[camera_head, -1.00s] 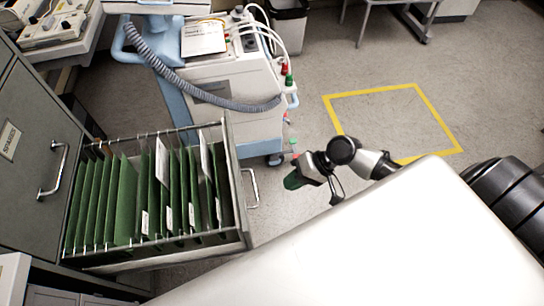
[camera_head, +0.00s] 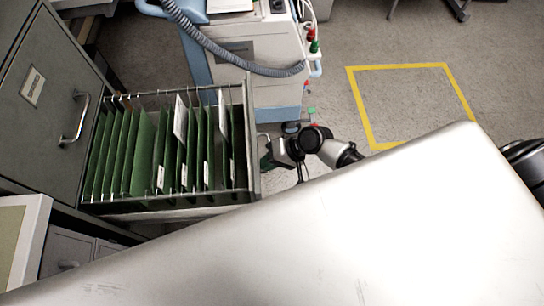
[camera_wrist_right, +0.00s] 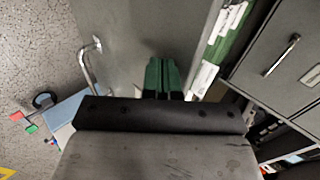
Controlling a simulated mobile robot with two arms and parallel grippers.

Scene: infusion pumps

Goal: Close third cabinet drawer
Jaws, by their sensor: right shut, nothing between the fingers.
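The cabinet drawer (camera_head: 252,120) is pulled out and filled with green hanging folders (camera_head: 160,150). Its front panel shows large in the right wrist view (camera_wrist_right: 140,30), with its metal handle (camera_wrist_right: 88,65) at the left. My right gripper (camera_head: 268,158) is beside the outer face of the drawer front, close to the handle. Its green fingers (camera_wrist_right: 163,78) are shut and empty, pointing at the panel. I cannot tell whether they touch it. My left gripper is not in view.
The grey cabinet (camera_head: 50,90) has another handled drawer front, closed, at left. A medical cart (camera_head: 255,75) with a ribbed hose stands just behind the open drawer. My large white body covers the foreground. Yellow floor tape (camera_head: 360,110) marks clear floor at right.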

